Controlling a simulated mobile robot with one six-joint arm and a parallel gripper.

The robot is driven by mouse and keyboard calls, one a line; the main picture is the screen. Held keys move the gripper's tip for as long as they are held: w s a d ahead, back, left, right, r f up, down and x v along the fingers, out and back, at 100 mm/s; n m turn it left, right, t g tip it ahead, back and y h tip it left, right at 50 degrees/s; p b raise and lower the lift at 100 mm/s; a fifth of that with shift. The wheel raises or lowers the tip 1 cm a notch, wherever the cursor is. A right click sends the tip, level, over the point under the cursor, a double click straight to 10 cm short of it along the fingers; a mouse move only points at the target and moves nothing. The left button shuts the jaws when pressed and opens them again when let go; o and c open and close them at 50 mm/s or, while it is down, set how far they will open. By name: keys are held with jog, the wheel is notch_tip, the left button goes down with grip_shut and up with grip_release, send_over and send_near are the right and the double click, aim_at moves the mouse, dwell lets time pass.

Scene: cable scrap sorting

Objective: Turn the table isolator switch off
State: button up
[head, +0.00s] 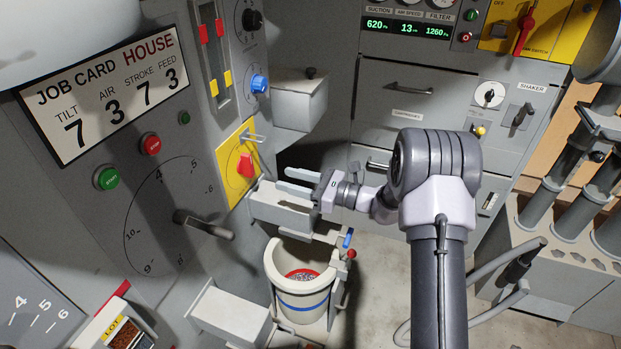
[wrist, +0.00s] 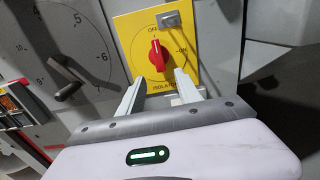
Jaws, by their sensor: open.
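The table isolator switch is a red knob (head: 246,165) on a yellow plate on the grey machine front. In the wrist view the knob (wrist: 157,58) sits just beyond and between my fingertips, its grip standing roughly upright, in line with the partly covered OFF mark above; ON is at the right. My gripper (head: 281,179) is open and empty, its fingers pointing at the plate. In the wrist view the gripper's (wrist: 160,77) two fingers lie below the knob, one to each side. I see no contact with the knob.
A grey hasp (wrist: 172,19) sticks out at the plate's top. A lever (head: 203,225) on a round dial projects at the left. A grey box (head: 300,98) juts out above right. A white bucket (head: 300,297) stands below my gripper. Green (head: 107,178) and red (head: 151,144) buttons are at left.

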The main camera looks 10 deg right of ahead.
jog(key=p+v, duration=0.1)
jog(key=v, duration=0.6)
jog(key=shift+a, duration=0.1)
jog(key=s+a+r+n+g+h, duration=0.35)
jog(key=s+a+r+n, duration=0.25)
jog(key=s, duration=0.4)
jog(key=s+a+r+n+g+h, duration=0.2)
jog(key=s+a+r+n+g, duration=0.35)
jog(key=s, duration=0.35)
jog(key=s+d+r+n+t+h, duration=0.1)
jog(key=s+d+n+t+h, duration=0.1)
jog(key=s, duration=0.4)
jog(key=s+d+r+n+t+h, duration=0.1)
jog(key=s+d+n+t+h, duration=0.1)
jog(key=s+d+n+h, duration=0.2)
jog(key=s+n+h, duration=0.1)
jog(key=s+n, duration=0.1)
jog(key=s, duration=0.1)
jog(key=shift+s+d+n+t, duration=0.15)
jog(key=shift+d+n+t, duration=0.2)
jog(key=shift+t, duration=0.05)
jog(key=shift+h, duration=0.25)
